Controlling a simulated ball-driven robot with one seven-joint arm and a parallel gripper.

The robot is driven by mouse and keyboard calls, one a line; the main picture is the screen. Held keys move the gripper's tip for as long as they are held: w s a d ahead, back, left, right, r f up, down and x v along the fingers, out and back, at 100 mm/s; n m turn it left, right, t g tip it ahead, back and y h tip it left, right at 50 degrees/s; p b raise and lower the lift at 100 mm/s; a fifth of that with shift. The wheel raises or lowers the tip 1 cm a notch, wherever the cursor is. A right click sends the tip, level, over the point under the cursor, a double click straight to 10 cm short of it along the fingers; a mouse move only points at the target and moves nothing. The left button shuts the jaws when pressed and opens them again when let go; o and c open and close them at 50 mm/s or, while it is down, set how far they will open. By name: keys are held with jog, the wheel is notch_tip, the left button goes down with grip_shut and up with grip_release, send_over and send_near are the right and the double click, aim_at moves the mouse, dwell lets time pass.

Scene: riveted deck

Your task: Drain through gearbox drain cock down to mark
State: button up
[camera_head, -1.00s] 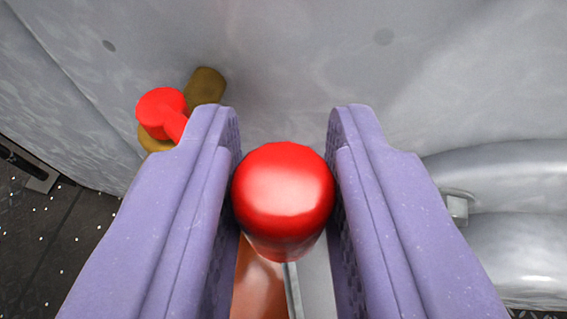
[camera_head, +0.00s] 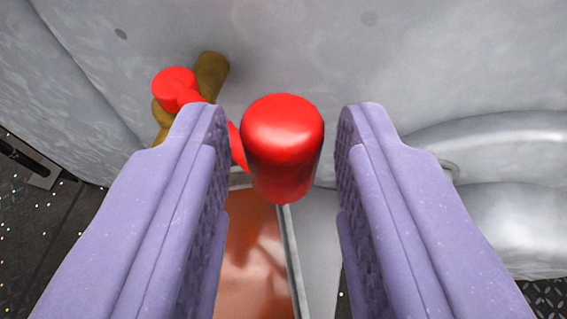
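The drain cock has a brass body (camera_head: 211,75) on the grey gearbox housing (camera_head: 300,50). Its red lever runs from a round red hub (camera_head: 174,84) to a thick red knob (camera_head: 282,150); part of the lever is hidden behind my left finger. My gripper (camera_head: 284,125) is open, with its two purple fingers on either side of the knob. Gaps show between the knob and both fingers. Below the knob is a tray-like container (camera_head: 290,250) with orange-brown liquid on its left side. No mark can be made out.
Rounded grey housing parts (camera_head: 500,150) bulge out at the right. Dark riveted deck (camera_head: 30,235) shows at the lower left, with a dark slotted fitting (camera_head: 28,165) above it. Bare deck also shows at the lower right.

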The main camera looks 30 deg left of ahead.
jog(key=p+v, duration=0.1)
jog(key=v, duration=0.4)
jog(key=shift+s+d+r+p, duration=0.15)
jog(key=shift+s+p, duration=0.1)
jog(key=shift+p, duration=0.15)
dwell(6.6)
grip_shut()
